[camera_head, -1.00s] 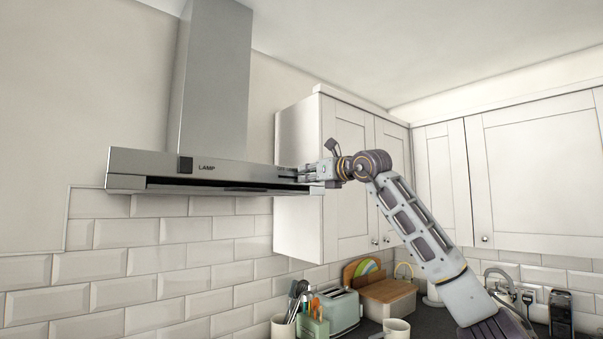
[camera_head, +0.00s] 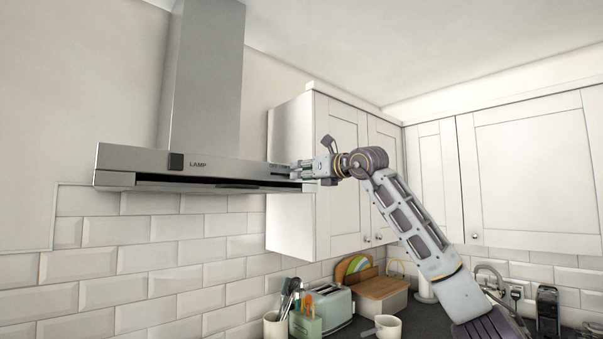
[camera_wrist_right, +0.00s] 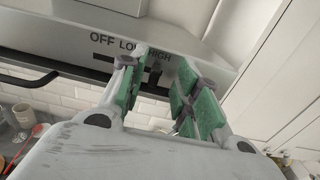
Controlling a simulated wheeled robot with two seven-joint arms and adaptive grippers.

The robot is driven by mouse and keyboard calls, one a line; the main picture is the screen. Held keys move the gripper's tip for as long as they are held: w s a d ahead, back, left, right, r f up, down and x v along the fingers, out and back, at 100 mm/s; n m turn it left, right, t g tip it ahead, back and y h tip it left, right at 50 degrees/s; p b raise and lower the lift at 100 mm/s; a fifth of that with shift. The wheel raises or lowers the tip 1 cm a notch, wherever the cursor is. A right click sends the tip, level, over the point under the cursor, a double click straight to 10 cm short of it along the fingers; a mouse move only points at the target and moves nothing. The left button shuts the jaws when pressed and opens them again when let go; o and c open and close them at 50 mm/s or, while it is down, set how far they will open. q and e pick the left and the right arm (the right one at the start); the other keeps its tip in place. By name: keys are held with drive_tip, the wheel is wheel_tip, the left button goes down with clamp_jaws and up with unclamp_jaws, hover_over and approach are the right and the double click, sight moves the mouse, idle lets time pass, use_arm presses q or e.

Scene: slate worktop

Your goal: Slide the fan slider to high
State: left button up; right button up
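The steel range hood (camera_head: 230,172) spans the wall, with a LAMP switch on its left front. In the right wrist view, its front panel (camera_wrist_right: 60,38) carries the words OFF, LOW and HIGH from left to right. A dark slot (camera_wrist_right: 103,57) runs below the words, partly hidden by a finger. My right gripper (camera_head: 294,170) is at the right end of the hood front. In the wrist view it (camera_wrist_right: 158,92) is open, its green-padded fingers apart below HIGH. A dark piece (camera_wrist_right: 153,88) shows between them; I cannot tell if it is the slider knob or touches a finger. My left gripper is out of view.
White wall cabinets (camera_head: 340,200) stand close to the right of the hood, behind my right arm. Below are a toaster (camera_head: 335,309), a utensil pot (camera_head: 276,326), a wooden-lidded box (camera_head: 382,292) and a mug (camera_head: 388,327). The space in front of the hood's left part is clear.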

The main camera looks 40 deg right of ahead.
drive_tip(key=s+d, duration=0.1)
drive_tip(key=s, duration=1)
drive_tip(key=shift+d, duration=0.1)
idle(0.5)
